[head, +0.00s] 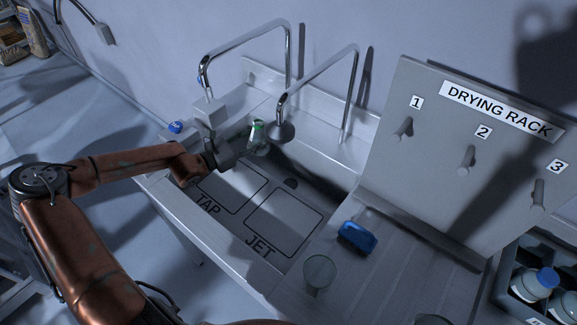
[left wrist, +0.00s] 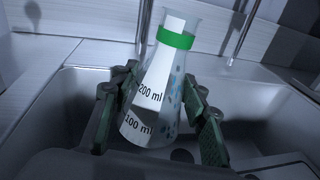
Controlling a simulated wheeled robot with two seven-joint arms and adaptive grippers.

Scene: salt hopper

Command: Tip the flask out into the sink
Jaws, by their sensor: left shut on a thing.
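The flask (head: 258,138) is a clear cone with a green band at its neck, held over the back part of the sink (head: 284,222). In the left wrist view the flask (left wrist: 160,92) has 100 ml and 200 ml marks and blue specks on or in its glass. Its neck points up, leaning slightly right in that view. My left gripper (head: 240,146) is shut on the flask, with a finger on either side of it. Whether liquid is inside I cannot tell. The sink floor has areas marked TAP and JET. My right gripper is not in view.
Two curved metal spouts (head: 289,62) stand behind the sink, one with a wide head (head: 281,131) close to the flask. A blue brush or sponge (head: 357,237) and a clear glass (head: 319,272) are on the right-hand drainer. A pegged drying rack (head: 440,150) stands at the right.

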